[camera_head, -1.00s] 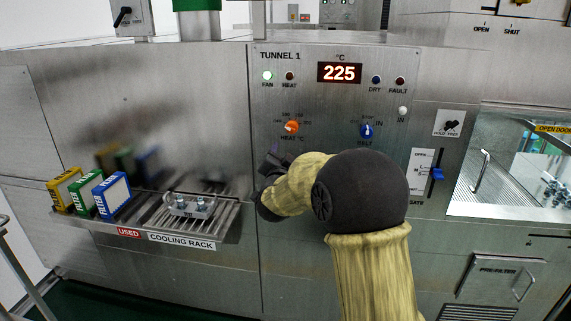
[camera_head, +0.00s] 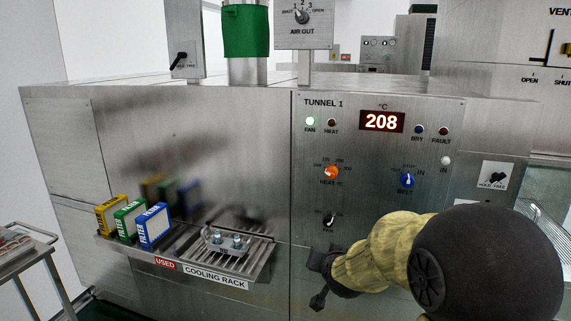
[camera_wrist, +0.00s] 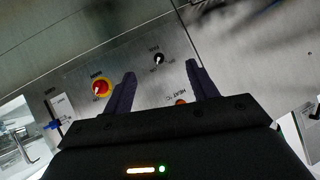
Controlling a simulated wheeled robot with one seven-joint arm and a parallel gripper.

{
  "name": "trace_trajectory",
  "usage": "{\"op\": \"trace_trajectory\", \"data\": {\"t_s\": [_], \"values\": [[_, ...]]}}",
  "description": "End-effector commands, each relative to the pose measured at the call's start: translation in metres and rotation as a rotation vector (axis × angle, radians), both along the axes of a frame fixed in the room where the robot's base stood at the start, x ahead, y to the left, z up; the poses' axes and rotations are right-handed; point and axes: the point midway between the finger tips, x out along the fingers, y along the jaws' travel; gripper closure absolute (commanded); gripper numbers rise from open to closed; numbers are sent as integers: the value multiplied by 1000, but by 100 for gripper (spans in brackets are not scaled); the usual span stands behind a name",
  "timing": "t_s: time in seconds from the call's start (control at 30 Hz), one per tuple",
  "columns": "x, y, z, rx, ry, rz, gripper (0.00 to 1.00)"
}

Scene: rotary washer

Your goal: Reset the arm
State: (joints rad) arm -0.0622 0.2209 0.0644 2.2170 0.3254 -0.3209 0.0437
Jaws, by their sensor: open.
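My gripper (camera_head: 318,283) is low in front of the TUNNEL 1 control panel in the head view, below the knobs and right of the cooling rack. In the wrist view my gripper (camera_wrist: 160,85) has its two dark fingers spread apart with nothing between them. Beyond the fingers are a red knob on a yellow plate (camera_wrist: 101,88), a small black knob (camera_wrist: 158,58) and part of the orange heat knob (camera_wrist: 181,102). My forearm runs to the lower right in the head view and hides the lower right of the panel.
The cooling rack (camera_head: 262,262) juts out at left, holding yellow, green and blue filter boxes (camera_head: 131,219) and a metal fixture (camera_head: 226,241). The display (camera_head: 381,121) reads 208; the fan lamp (camera_head: 310,121) is lit. A cart (camera_head: 30,240) stands at far left.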

Motion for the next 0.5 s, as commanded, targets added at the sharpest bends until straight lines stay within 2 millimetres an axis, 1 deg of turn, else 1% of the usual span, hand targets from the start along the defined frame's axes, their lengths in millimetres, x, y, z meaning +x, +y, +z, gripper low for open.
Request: {"op": "trace_trajectory", "data": {"t_s": [0.03,0.07,0.1,0.17,0.2,0.27,0.3,0.4,0.5], "values": [[-25,-5,-7,-24,87,31,42],[-39,-7,-14,-39,141,52,42],[-60,-10,-23,-59,213,78,42],[-93,-16,-36,-87,325,115,42],[-116,-20,-43,-106,400,138,42],[-150,-27,-53,-132,508,171,42],[-171,-31,-59,-147,573,189,42],[-212,-40,-67,-174,698,222,42],[-233,-44,-71,-187,761,239,42]]}}
